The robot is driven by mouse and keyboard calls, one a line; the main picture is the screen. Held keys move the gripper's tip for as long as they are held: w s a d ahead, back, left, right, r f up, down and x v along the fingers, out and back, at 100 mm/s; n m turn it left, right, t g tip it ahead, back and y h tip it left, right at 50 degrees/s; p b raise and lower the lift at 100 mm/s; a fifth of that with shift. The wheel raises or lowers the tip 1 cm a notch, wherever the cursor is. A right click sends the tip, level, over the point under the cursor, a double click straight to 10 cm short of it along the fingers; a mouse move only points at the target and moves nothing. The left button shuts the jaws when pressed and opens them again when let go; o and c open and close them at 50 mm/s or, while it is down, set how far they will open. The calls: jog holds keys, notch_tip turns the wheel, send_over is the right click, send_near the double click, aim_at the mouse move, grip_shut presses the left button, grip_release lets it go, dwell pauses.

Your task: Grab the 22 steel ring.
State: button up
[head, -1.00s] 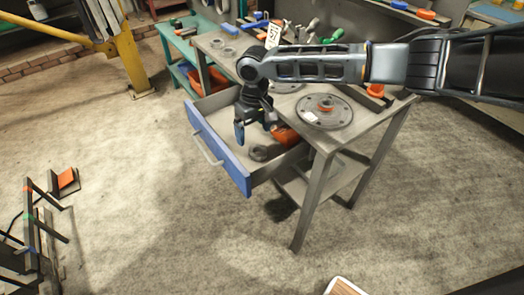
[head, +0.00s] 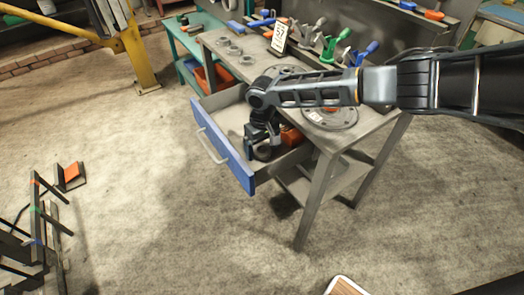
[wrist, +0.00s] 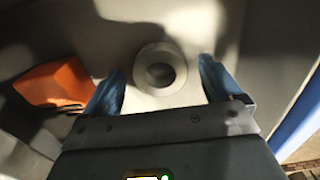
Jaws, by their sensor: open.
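A grey steel ring (wrist: 160,69) lies flat on the drawer floor in the wrist view; no number is readable on it. It also shows in the head view (head: 264,153), partly covered by my gripper. My gripper (wrist: 158,78) is open above the ring, with one blue fingertip to each side of it. I cannot tell how much height is left between the fingertips and the ring. Nothing is held between the fingers.
The open drawer (head: 222,147) has a blue front and low walls close around my gripper. An orange object (wrist: 55,82) lies in the drawer, left of the ring in the wrist view. Several grey rings (head: 234,50) lie on the bench top (head: 215,40) above, near a number sign (head: 281,36).

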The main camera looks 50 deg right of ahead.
jog(key=c, duration=1.4)
jog(key=shift+r, duration=0.1)
